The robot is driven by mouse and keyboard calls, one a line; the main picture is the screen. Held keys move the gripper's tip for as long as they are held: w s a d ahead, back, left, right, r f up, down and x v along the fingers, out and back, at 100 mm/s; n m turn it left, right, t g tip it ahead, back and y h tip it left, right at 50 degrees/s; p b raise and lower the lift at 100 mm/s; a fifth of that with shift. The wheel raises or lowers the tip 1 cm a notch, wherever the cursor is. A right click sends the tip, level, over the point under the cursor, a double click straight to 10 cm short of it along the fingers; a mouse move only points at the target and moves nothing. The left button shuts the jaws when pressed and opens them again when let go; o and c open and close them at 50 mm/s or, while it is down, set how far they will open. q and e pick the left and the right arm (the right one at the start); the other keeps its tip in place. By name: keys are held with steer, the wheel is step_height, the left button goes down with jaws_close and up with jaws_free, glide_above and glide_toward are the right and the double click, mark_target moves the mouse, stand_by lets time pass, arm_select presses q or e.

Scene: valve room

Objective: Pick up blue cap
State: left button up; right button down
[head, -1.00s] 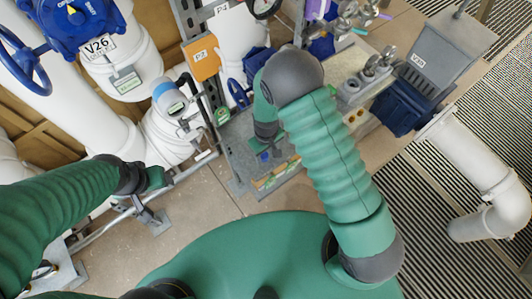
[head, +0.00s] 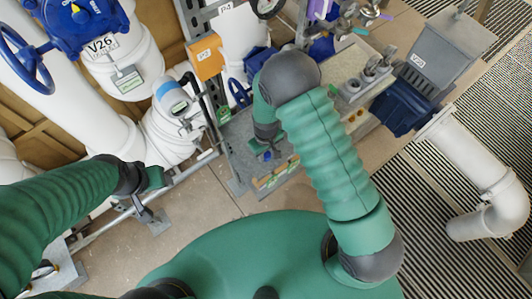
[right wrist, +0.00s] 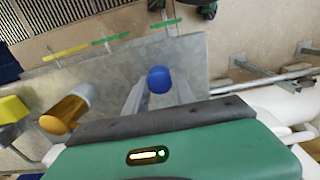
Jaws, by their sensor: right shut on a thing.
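The blue cap (right wrist: 159,79) shows in the right wrist view between the pale fingers of my right gripper (right wrist: 157,88), over the grey metal table top. My right gripper is shut on it. In the head view the blue cap (head: 267,155) is a small spot under my right gripper (head: 268,150), whose fingers are mostly hidden by my wrist. I cannot tell whether the cap touches the table. My left gripper (head: 155,179) is at the left, apart from the table, near the pipe rail; its fingers are not clear.
The grey table (head: 238,150) has coloured labels along its near edge. White pipes and blue valve V26 (head: 85,20) are left.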

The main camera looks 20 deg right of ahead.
mark_target(265, 154)
steer(key=shift+a+r, duration=0.1)
steer(key=shift+r, duration=0.25)
step_height(265, 154, up, 4)
steer(key=p, duration=0.3)
steer(key=shift+w+f, duration=0.1)
steer(key=s+a+p, duration=0.1)
steer(key=s+a, duration=0.2)
steer(key=s, duration=0.4)
steer(key=s+a+p, duration=0.2)
steer(key=s+a, duration=0.1)
steer(key=s, duration=0.4)
steer(key=shift+s+a+r, duration=0.25)
steer(key=shift+s+a, duration=0.1)
steer(key=shift+a, duration=0.05)
steer(key=c, duration=1.6)
jaws_free()
steer(key=shift+d, duration=0.15)
steer(key=c, duration=2.8)
jaws_free()
steer(key=c, duration=2.2)
jaws_free()
steer(key=shift+w, duration=0.1)
